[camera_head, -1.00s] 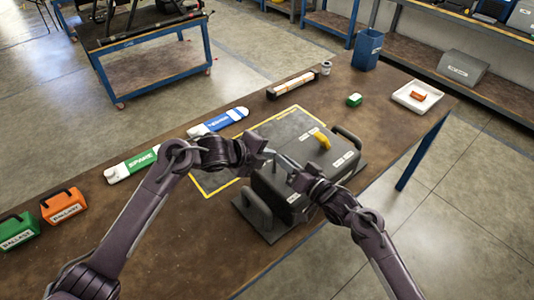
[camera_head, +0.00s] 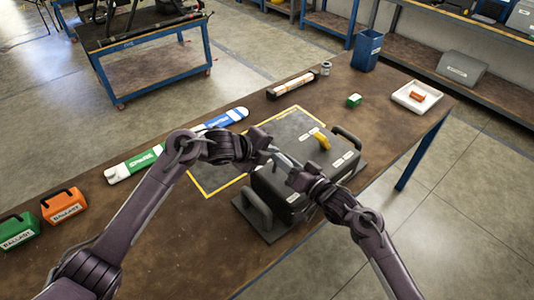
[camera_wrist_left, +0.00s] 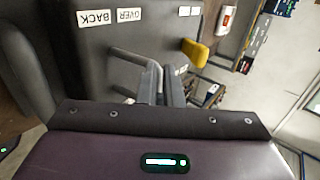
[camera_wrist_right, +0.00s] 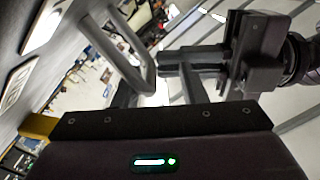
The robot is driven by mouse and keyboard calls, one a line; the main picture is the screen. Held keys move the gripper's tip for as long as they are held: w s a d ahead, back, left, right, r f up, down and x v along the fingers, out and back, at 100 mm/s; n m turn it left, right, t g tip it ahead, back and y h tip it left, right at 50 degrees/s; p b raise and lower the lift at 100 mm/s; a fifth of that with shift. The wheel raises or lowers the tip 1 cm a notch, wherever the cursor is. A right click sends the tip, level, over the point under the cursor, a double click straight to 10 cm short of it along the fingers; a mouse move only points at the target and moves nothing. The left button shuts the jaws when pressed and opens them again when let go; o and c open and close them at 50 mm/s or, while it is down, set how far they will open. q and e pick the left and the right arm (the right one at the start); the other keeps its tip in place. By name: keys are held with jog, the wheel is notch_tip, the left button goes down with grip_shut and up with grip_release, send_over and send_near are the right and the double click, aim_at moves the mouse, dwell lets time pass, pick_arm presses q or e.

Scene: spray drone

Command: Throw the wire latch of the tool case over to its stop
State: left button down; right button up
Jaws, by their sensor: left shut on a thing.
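The dark grey tool case (camera_head: 272,187) lies on the bench, with a yellow piece (camera_head: 321,140) on its top. In the left wrist view its lid carries BACK (camera_wrist_left: 95,18) and OVER (camera_wrist_left: 129,14) labels. The grey wire latch (camera_wrist_left: 125,53) stands out from the case as a bent loop; it also shows in the right wrist view (camera_wrist_right: 132,50). My left gripper (camera_wrist_left: 161,80) is shut on the wire latch near its end. My right gripper (camera_wrist_right: 158,95) is open, its fingers apart, close to the wire and the left gripper. The exact grip is partly hidden.
A yellow-outlined area (camera_head: 212,190) lies behind the case. Green (camera_head: 134,166) and blue-white (camera_head: 227,118) pieces lie left of it. Orange (camera_head: 62,205) and green (camera_head: 18,231) ballast blocks sit at far left. A white tray (camera_head: 435,92) and blue bin (camera_head: 367,50) stand at the right.

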pick_arm(q)
jog(key=shift+s+f, duration=0.15)
jog(key=shift+f, duration=0.2)
pick_arm(e)
jog(key=shift+a+f, duration=0.15)
jog(key=shift+f, duration=0.15)
jog(key=shift+s, duration=0.15)
